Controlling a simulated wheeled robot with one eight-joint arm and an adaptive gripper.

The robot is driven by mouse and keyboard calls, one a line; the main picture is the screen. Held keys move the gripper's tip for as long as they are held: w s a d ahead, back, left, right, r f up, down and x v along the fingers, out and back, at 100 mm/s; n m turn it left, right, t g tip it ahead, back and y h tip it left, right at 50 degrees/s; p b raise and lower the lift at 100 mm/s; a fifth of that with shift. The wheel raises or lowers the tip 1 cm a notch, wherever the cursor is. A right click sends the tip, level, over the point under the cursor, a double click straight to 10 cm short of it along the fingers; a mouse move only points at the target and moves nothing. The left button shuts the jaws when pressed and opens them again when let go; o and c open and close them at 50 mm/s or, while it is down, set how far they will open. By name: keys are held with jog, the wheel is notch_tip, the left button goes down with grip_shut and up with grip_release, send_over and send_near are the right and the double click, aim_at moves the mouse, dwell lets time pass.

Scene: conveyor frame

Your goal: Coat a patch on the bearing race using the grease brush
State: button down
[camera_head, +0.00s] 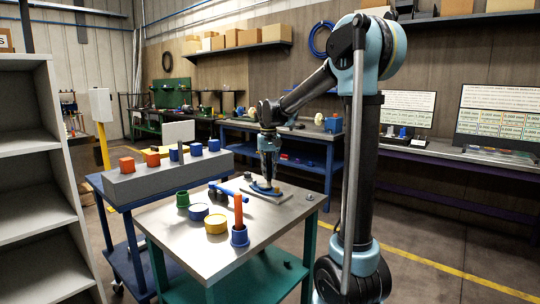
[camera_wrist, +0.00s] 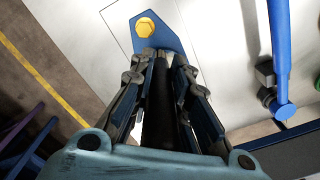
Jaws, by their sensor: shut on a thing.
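My gripper (camera_head: 267,177) points down over the far part of the metal worktable. In the wrist view, its fingers (camera_wrist: 168,75) are shut around a dark, slim, rod-like thing (camera_wrist: 160,95). It may be the grease brush, but I see no bristles. Just beyond the fingertips is a blue plate with a yellow hexagonal piece (camera_wrist: 146,27). In the head view, a blue piece (camera_head: 262,190) lies on a pale flat base below my gripper. I cannot tell whether the held thing touches it. I cannot tell for sure which part is the bearing race.
An orange stick (camera_head: 239,208) stands in a blue cup (camera_head: 240,237) near the table's front. A blue-handled tool (camera_head: 221,189) lies beyond. A grey rack (camera_head: 165,182) borders the left.

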aim_at(270, 153)
jog(key=shift+s+d, duration=0.25)
jog(key=shift+d, duration=0.1)
notch_tip(270, 153, up, 3)
jog(key=shift+d, duration=0.1)
jog(key=shift+s+a+r, duration=0.1)
jog(key=shift+r, duration=1.2)
jog(key=shift+a+r, duration=0.1)
jog(key=shift+r, duration=1.15)
jog(key=shift+d, duration=0.1)
